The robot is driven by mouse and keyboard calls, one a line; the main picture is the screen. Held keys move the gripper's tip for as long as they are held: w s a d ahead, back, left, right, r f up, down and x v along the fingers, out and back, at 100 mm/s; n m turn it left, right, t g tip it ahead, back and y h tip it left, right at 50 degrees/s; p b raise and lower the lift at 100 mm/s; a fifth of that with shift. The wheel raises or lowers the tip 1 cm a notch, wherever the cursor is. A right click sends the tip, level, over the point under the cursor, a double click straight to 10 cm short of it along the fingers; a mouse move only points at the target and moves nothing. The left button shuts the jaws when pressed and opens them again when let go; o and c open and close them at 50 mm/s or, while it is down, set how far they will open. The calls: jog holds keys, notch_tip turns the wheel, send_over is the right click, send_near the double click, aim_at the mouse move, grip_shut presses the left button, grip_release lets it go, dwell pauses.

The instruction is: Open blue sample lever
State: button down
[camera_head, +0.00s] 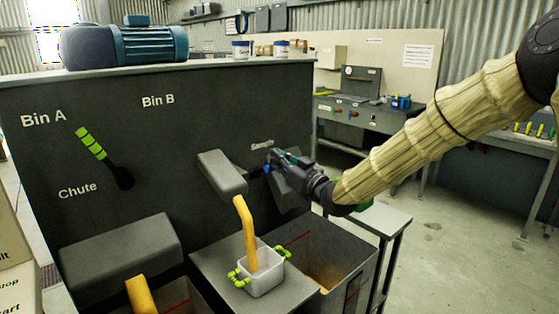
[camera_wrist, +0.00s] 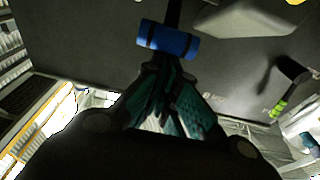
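The blue sample lever (camera_wrist: 168,40) shows as a banded blue handle on a dark stem in the wrist view, just beyond my fingertips. In the head view only a small blue bit (camera_head: 267,168) shows, below the Sample label (camera_head: 262,146) on the dark machine panel. My gripper (camera_head: 283,158) is at this lever, close to the panel. In the wrist view its teal-padded fingers (camera_wrist: 168,75) point at the handle. Whether they touch it, and how wide the tips are apart, is unclear. The rest of the lever is hidden behind my gripper in the head view.
A green-banded lever (camera_head: 92,145) is left on the panel. A grey spout (camera_head: 222,172) sits left of my gripper. Below, a yellow stream (camera_head: 245,230) enters a white container (camera_head: 265,280) with green handles. A small table (camera_head: 385,218) stands right; floor beyond is open.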

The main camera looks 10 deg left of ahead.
jog(key=shift+f, duration=0.25)
notch_tip(320, 180, up, 4)
jog(key=r+p, duration=0.1)
jog(key=p, duration=0.1)
jog(key=f+b+v, duration=0.1)
jog(key=v, duration=0.8)
jog(key=shift+d+f, duration=0.2)
jog(key=shift+f, duration=0.05)
jog(key=shift+s, duration=0.15)
